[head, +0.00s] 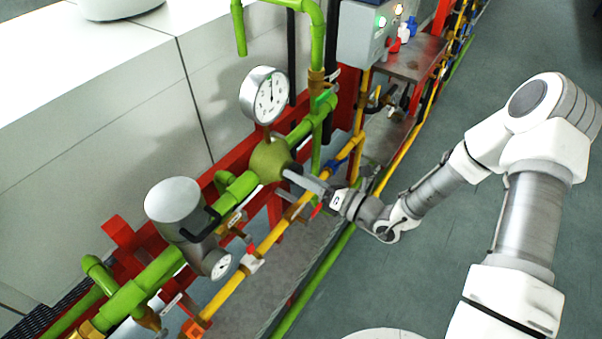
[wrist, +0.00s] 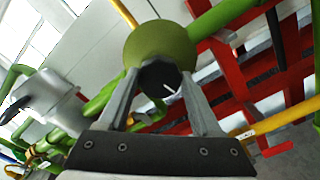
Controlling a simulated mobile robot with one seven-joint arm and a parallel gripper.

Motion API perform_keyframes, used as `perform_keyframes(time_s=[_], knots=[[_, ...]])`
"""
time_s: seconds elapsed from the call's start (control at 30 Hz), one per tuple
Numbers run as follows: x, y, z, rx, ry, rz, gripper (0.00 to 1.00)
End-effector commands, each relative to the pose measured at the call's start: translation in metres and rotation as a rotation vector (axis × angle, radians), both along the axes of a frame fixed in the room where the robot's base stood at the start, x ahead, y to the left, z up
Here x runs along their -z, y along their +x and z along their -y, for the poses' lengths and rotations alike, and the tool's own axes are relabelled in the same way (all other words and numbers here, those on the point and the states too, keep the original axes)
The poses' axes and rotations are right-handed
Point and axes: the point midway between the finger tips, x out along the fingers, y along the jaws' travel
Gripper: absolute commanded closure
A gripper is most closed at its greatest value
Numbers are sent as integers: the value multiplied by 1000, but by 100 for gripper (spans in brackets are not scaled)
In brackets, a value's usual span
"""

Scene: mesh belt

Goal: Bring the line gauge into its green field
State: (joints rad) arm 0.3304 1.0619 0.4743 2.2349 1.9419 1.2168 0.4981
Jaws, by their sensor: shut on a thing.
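The line gauge (head: 270,96) is a round white dial in a silver case on a stem above the green pipe. Its needle points roughly upward; the green field is too small to make out. Below it sits a round green valve body (head: 268,160), also large in the wrist view (wrist: 158,42). On its front is a dark round knob (wrist: 158,76) with a white mark. My gripper (head: 291,172) reaches in from the right. In the wrist view its two fingers (wrist: 162,88) are shut on the knob, one on each side. The fingers partly hide the knob's sides.
A grey cylindrical unit (head: 175,200) with a smaller gauge (head: 218,264) stands left on the green pipe. A yellow pipe (head: 275,235) runs in front, below my gripper. A grey control box (head: 365,35) stands behind. The floor (head: 440,100) at right is open.

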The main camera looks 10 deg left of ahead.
Motion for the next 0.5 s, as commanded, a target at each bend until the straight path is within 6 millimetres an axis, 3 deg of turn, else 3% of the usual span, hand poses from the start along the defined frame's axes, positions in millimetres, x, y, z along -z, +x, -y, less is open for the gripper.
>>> perform_keyframes(time_s=[0.3,0.33,0.5], knots=[[1,-1,0,-1,-1,-4,90],[1,-1,0,-1,-1,-4,33],[1,0,0,0,-1,-2,4]])
